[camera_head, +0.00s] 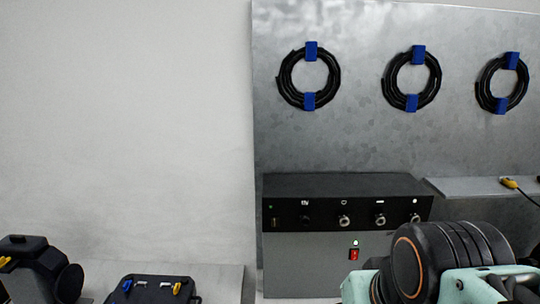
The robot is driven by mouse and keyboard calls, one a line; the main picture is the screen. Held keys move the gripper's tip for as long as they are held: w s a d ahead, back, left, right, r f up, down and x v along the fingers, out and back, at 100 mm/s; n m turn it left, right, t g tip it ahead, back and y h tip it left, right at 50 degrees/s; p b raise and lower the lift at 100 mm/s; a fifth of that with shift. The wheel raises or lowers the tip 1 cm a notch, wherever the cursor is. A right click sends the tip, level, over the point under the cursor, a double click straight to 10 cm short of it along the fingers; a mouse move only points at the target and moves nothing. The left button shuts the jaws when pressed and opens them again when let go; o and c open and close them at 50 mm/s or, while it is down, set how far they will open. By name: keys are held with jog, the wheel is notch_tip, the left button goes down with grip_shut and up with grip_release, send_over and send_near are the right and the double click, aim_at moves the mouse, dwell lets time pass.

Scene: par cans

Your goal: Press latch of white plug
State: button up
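I cannot make out a white plug or its latch for certain. A black device (150,290) at the bottom left has a blue part (127,285) and a yellow part (177,288) on its top, with two small pale pieces between them. These are too small to tell what they are. A part of my arm, teal and black with an orange ring, shows at the bottom right. My gripper is not in view.
A black control box (330,187) with knobs has a lit red switch (354,254) below it. A yellow plug (509,183) with a cable lies on a grey shelf (460,187). Another black device (38,265) stands far left. Coiled black cables (281,80) hang on the metal panel (350,140).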

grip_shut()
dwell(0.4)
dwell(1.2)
